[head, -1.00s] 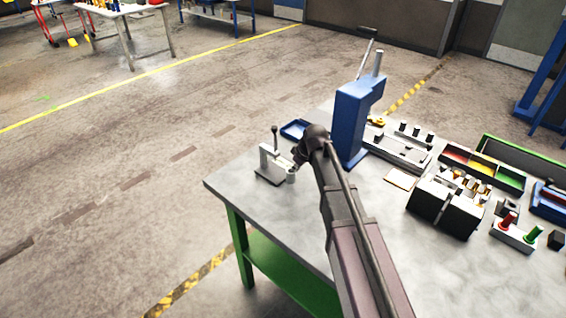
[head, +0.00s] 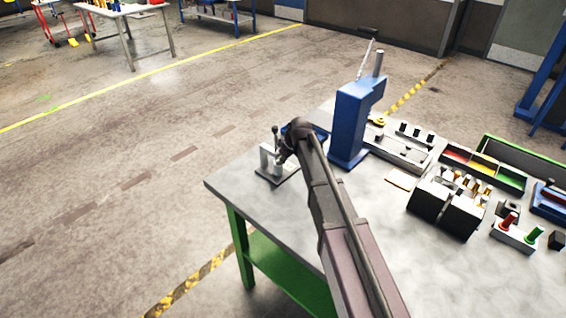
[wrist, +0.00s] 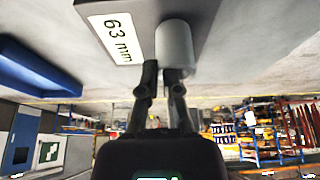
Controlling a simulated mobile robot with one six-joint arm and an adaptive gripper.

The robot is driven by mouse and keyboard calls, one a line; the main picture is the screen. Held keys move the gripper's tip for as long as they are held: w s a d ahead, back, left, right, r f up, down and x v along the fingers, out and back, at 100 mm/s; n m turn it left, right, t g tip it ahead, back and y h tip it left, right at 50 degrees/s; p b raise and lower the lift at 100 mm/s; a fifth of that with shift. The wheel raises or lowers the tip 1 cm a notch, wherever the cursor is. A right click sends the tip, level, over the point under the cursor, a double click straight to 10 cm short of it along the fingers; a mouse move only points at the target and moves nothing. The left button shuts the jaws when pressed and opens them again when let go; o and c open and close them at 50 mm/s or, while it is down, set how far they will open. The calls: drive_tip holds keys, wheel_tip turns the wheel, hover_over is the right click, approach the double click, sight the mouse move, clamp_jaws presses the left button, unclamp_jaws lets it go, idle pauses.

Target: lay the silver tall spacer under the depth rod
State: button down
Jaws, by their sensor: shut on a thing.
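A small grey gauge stand (head: 266,157) with a dark upright lever (head: 275,133) stands near the table's far left corner. My gripper (head: 284,155) is beside it, mostly hidden by my wrist and arm. In the wrist view, my gripper (wrist: 162,72) is shut on the silver tall spacer (wrist: 175,47), a plain pale cylinder, beyond the fingertips. The spacer overlaps the stand's dark base, which bears a "63 mm" label (wrist: 117,38). I cannot tell whether the spacer touches the base. The depth rod cannot be made out in either view.
A blue press column (head: 350,120) rises right of my wrist. A blue tray (head: 320,132) lies behind my wrist and also shows in the wrist view (wrist: 35,68). Fixtures and coloured bins (head: 484,164) crowd the right. The table's front left is bare.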

drive_tip(key=shift+s+d+f, duration=0.1)
drive_tip(key=shift+f, duration=0.3)
drive_tip(key=c, duration=0.8)
unclamp_jaws()
drive_tip(key=p+v, duration=1.1)
drive_tip(key=v, duration=0.1)
drive_tip(key=shift+s, duration=0.1)
idle(0.8)
drive_tip(key=s+d+m+g+h, duration=0.1)
drive_tip(key=s+d+m, duration=0.4)
drive_tip(key=s+d, duration=0.4)
drive_tip(key=s+d+f+m+g+h, duration=0.1)
drive_tip(key=s+d+m, duration=0.4)
drive_tip(key=s+d, duration=0.5)
drive_tip(key=s+h, duration=0.1)
drive_tip(key=s, duration=0.3)
drive_tip(key=shift+s+d+g+h, duration=0.15)
drive_tip(key=shift+s+g+h, duration=0.15)
drive_tip(key=shift+s, duration=0.05)
drive_tip(key=shift+f, duration=0.1)
